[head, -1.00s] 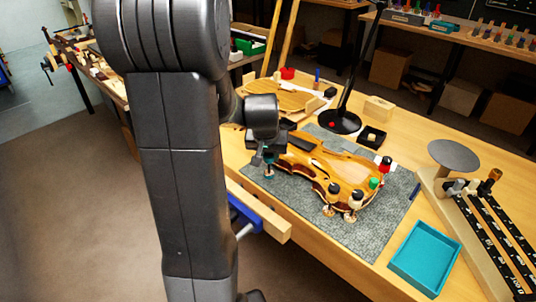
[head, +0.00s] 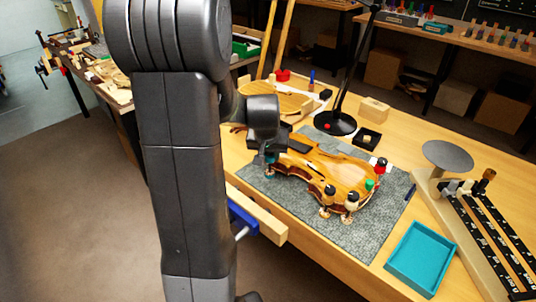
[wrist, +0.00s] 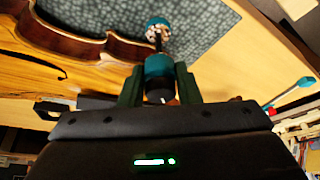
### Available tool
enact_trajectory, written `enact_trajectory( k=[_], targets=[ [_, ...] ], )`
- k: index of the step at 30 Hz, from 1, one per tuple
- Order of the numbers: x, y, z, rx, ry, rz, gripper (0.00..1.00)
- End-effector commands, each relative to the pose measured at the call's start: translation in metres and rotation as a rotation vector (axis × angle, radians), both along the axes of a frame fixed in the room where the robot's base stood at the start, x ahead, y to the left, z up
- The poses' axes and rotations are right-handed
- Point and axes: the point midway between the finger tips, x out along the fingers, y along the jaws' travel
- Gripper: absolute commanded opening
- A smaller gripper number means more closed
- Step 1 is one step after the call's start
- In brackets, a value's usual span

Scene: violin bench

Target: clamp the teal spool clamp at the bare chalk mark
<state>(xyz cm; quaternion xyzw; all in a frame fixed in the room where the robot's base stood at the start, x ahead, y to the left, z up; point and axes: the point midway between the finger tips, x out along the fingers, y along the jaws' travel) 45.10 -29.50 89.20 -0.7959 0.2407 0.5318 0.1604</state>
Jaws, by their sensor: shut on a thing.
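The violin body (head: 335,172) lies on a grey mat (head: 350,235) on the bench. My gripper (head: 268,155) is over its left end, with my arm hiding part of that area. In the wrist view my gripper (wrist: 159,88) is shut on the teal spool clamp (wrist: 158,67), one finger on each side. The clamp's far teal end (wrist: 158,22) points over the mat, beside the violin's edge (wrist: 85,45). I cannot tell whether the clamp touches the edge. I cannot make out the bare chalk mark.
A teal tray (head: 421,258) is at the front right. A black lamp base (head: 335,123) stands behind. A blue vise (head: 242,215) is at the front edge.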

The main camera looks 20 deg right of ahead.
Motion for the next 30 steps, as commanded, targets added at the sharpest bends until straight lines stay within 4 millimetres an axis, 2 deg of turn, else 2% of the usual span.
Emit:
enact_trajectory(
  k=[14, 30],
  targets=[
    [0.0034, -0.0087, -0.0001, 0.0, 0.0, 0.0, 0.07],
    [0.0035, -0.0089, -0.0001, 0.0, 0.0, 0.0, 0.07]
  ],
)
